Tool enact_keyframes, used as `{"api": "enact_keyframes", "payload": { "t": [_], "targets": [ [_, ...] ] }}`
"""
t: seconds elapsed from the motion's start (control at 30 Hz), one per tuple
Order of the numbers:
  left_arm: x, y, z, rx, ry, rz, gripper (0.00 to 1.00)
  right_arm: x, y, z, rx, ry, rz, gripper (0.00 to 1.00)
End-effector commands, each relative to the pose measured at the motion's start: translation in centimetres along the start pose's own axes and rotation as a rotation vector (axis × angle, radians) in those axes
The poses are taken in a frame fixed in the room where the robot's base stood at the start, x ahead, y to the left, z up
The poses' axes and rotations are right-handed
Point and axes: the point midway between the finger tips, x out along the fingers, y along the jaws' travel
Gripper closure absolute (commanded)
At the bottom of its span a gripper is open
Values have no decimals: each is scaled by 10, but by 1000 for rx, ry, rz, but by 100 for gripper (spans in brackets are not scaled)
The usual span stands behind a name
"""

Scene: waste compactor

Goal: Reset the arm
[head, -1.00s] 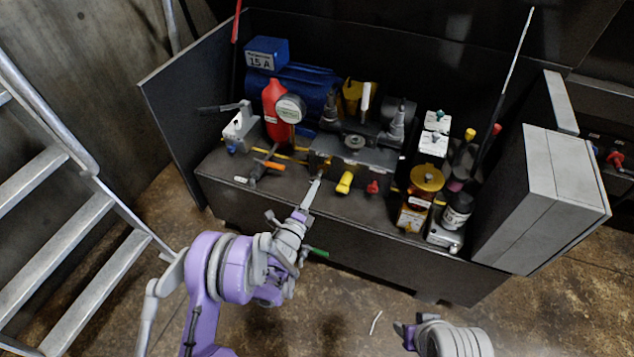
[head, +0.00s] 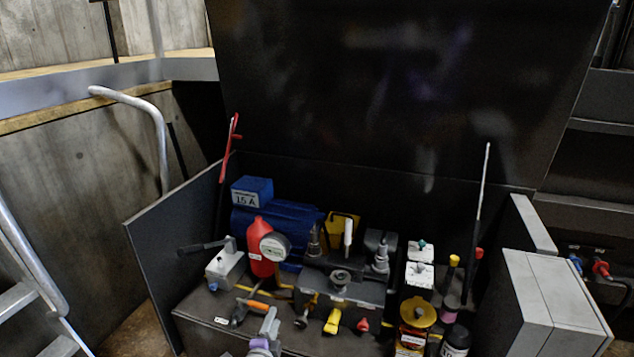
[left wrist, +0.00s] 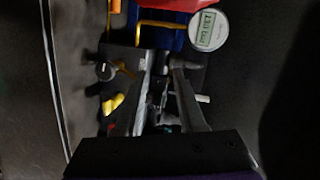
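My left gripper (head: 270,322) shows at the bottom edge of the head view, with grey fingers and a bit of purple wrist. It is in front of the machine's bench, near an orange-handled valve (head: 257,304). Most of my left arm is below the picture. In the left wrist view the two grey fingers (left wrist: 164,68) stand apart with a gap between them, and I see nothing held there. My right arm and gripper are in neither view now.
The open compactor housing holds a blue motor (head: 285,220), a red bottle (head: 262,252) with a round gauge (head: 275,246), a yellow-handled valve (head: 332,320) and an amber container (head: 414,325). A grey cabinet (head: 555,300) stands right. A metal ladder (head: 25,260) stands left.

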Motion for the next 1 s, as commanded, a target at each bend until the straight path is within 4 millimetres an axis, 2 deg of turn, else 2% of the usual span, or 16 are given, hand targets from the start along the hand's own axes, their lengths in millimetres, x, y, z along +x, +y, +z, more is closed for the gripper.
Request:
{"api": "enact_keyframes", "payload": {
  "t": [0.03, 0.13, 0.23, 0.37, 0.47, 0.6, 0.7, 1.0],
  "targets": [
    [-14, -12, 6, -70, -40, 37, 61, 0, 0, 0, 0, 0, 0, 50],
    [-43, -25, 19, -224, -126, 115, 61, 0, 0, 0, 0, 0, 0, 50],
    [-78, -33, 29, -376, -214, 188, 61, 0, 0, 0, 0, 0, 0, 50],
    [-131, -34, 38, -572, -334, 280, 61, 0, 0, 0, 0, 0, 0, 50],
    [-176, -29, 41, -721, -430, 347, 61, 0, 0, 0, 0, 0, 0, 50],
    [-242, -13, 42, -919, -570, 435, 61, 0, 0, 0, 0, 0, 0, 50],
    [-285, 1, 39, -1038, -662, 490, 61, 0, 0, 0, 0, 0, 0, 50],
    [-380, 41, 27, -1284, -879, 607, 61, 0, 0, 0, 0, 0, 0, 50]
  ]
}}
